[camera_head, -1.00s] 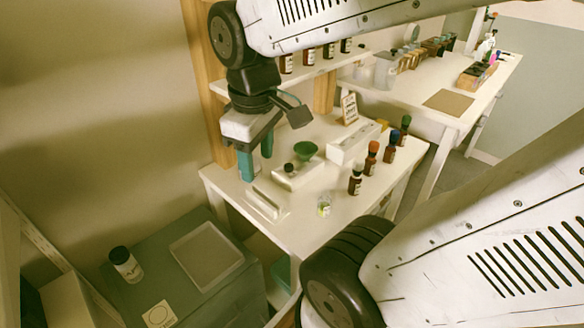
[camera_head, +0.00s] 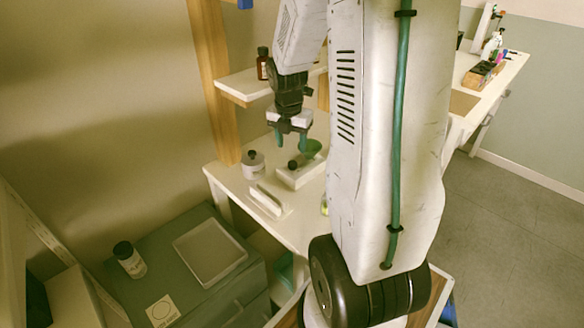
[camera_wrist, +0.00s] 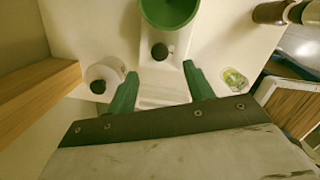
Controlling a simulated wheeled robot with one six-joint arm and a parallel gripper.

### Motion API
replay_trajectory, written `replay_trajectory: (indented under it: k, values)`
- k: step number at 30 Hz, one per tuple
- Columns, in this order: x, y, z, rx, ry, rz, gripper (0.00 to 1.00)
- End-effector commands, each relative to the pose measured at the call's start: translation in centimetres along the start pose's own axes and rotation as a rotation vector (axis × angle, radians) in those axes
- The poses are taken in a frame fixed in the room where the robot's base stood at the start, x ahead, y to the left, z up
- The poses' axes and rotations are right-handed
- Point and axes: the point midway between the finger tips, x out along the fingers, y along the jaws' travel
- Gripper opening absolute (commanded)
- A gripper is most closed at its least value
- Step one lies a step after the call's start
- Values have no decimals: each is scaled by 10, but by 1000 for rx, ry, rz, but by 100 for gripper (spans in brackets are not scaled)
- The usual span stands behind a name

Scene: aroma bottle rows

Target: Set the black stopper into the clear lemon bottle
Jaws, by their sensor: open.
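The black stopper (camera_head: 293,165) sits on a white block (camera_head: 300,178) in front of a green funnel (camera_head: 312,149). In the wrist view the stopper (camera_wrist: 160,52) lies just beyond the fingers, midway between them. My gripper (camera_head: 291,142) is open and empty above the block; its green fingers also show in the wrist view (camera_wrist: 163,90). The clear lemon bottle (camera_wrist: 234,79), with a yellow-green label, stands to the right of the fingers in the wrist view. In the head view only a sliver of it (camera_head: 325,205) shows beside my arm.
A white jar with a black knob (camera_head: 253,165) stands left of the block. A low white stand (camera_head: 268,201) is nearer the front. A wooden post (camera_head: 213,80) and shelf (camera_head: 250,84) are close by. Brown bottles (camera_wrist: 272,12) stand at right in the wrist view.

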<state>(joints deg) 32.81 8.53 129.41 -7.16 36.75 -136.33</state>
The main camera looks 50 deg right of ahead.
Motion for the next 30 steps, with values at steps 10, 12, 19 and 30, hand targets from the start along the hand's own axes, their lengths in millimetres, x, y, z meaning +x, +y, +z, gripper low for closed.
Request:
replay_trajectory:
  k: [10,12,19,30]
  values:
    - [44,0,-1,-5,5,-3,52]
    - [55,0,-1,-5,5,-3,52]
    - [74,0,0,-3,1,0,52]
    - [73,0,0,-3,1,0,4]
